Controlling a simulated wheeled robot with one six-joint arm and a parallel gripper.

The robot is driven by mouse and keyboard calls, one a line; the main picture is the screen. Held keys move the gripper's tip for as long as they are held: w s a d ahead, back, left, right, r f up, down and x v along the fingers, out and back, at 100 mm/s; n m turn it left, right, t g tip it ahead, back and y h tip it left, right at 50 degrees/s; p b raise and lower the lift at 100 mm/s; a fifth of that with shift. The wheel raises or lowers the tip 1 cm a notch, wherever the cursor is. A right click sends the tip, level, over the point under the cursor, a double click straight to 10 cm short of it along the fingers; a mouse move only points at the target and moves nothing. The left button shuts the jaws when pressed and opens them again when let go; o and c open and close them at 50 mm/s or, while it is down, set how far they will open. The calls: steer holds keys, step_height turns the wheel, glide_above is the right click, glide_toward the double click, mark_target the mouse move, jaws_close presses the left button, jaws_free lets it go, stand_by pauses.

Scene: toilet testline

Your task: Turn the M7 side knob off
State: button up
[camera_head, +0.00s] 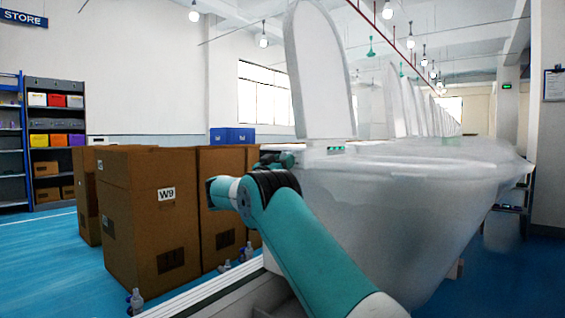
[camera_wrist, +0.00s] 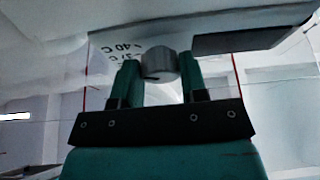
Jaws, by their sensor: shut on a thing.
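The side knob (camera_wrist: 159,63) is a short grey cylinder on the pale side of a toilet. In the wrist view it sits between the two teal fingers of my gripper (camera_wrist: 158,80), which are shut on it. Printed temperature marks (camera_wrist: 128,50) show beside the knob, upside down in this view. In the head view the nearest toilet (camera_head: 410,185) has its lid (camera_head: 318,75) raised, and a small green display (camera_head: 335,149) shows near the hinge. My arm reaches to the toilet's left side there. The knob and fingertips are hidden in the head view.
Brown boxes (camera_head: 140,220), one labelled W9, stand left of the toilet. A pale rail (camera_head: 215,295) runs along the floor beside them. Small bottles (camera_head: 136,300) stand near the boxes. A dark bar (camera_wrist: 240,40) lies right of the knob in the wrist view.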

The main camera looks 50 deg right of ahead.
steer(key=n+t+y+p, duration=0.1)
steer(key=n+t+p, duration=0.1)
steer(key=n+p, duration=0.3)
steer(key=r+n+t+y+p, duration=0.1)
steer(key=n+t+y+p, duration=0.1)
steer(key=n+p, duration=0.4)
steer(key=s+n+t+y+p, duration=0.1)
steer(key=n+t+y+p, duration=0.1)
steer(key=n+p, duration=0.3)
steer(key=shift+r+n, duration=0.35)
steer(key=shift+n, duration=0.85)
steer(key=n+y+p, duration=0.2)
steer(key=n+p, duration=0.3)
steer(key=p, duration=0.4)
steer(key=shift+w+r+p, duration=0.1)
steer(key=shift+p, duration=0.25)
steer(key=n+p, duration=0.2)
steer(key=p, duration=0.1)
steer(key=shift+g+y+p, duration=0.3)
steer(key=shift+g+y, duration=0.1)
steer(key=shift+f+n+p, duration=0.2)
steer(key=shift+n+p, duration=0.3)
steer(key=shift+p, duration=0.05)
steer(key=shift+f, duration=0.1)
steer(key=o, duration=0.9)
steer(key=shift+o, duration=0.2)
